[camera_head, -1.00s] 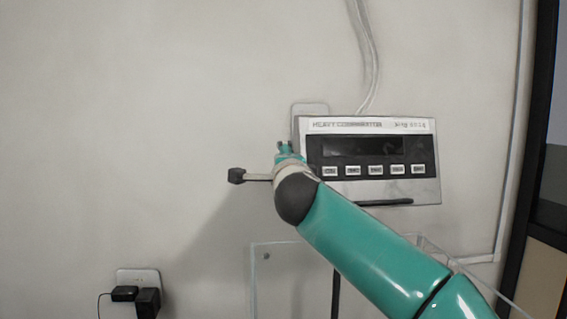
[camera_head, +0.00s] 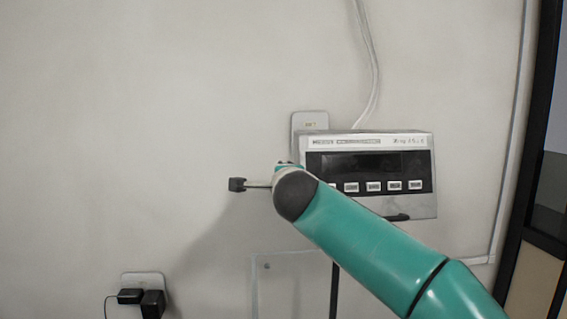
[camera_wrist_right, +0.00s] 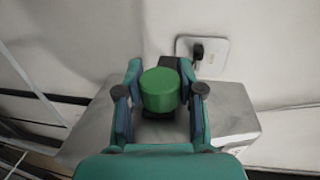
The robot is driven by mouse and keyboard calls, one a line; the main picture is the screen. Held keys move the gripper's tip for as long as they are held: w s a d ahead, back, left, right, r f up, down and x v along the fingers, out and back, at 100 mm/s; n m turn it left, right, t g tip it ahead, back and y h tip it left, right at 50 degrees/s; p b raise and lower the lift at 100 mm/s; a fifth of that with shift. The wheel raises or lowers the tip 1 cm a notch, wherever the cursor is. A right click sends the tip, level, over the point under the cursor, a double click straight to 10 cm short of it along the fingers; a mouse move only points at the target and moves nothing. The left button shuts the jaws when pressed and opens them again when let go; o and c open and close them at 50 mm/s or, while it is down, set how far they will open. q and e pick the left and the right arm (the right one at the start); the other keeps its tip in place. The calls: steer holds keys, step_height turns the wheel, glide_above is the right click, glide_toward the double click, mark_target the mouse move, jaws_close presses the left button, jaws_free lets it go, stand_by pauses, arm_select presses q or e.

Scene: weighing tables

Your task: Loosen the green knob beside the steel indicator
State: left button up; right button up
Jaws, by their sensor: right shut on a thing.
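The steel indicator (camera_head: 410,207) is mounted against the wall in the head view, with a dark display and a row of white buttons. The green knob (camera_wrist_right: 161,92) shows in the right wrist view, at the side of the indicator's metal housing (camera_wrist_right: 232,110). My right gripper (camera_wrist_right: 160,76) has one finger on each side of the knob and is shut on it. In the head view my right arm's wrist hides the knob and nearly all of the gripper. My left gripper is in neither view.
A wall plate (camera_head: 310,121) sits behind the indicator's upper left corner, and cables (camera_head: 371,80) run up the wall. A socket with black plugs (camera_head: 152,303) is low on the left. A clear panel (camera_head: 283,265) stands below the indicator.

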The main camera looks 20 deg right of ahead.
steer(key=shift+g, duration=0.7)
steer(key=shift+f+g, duration=0.2)
steer(key=shift+g, duration=0.1)
steer(key=o, duration=1.2)
steer(key=shift+r, duration=0.1)
steer(key=shift+s+a+r+y, duration=0.1)
steer(key=shift+s+r+y, duration=0.1)
steer(key=shift+s+y, duration=0.25)
steer(key=shift+h, duration=0.25)
steer(key=v, duration=1)
steer(key=shift+s, duration=0.45)
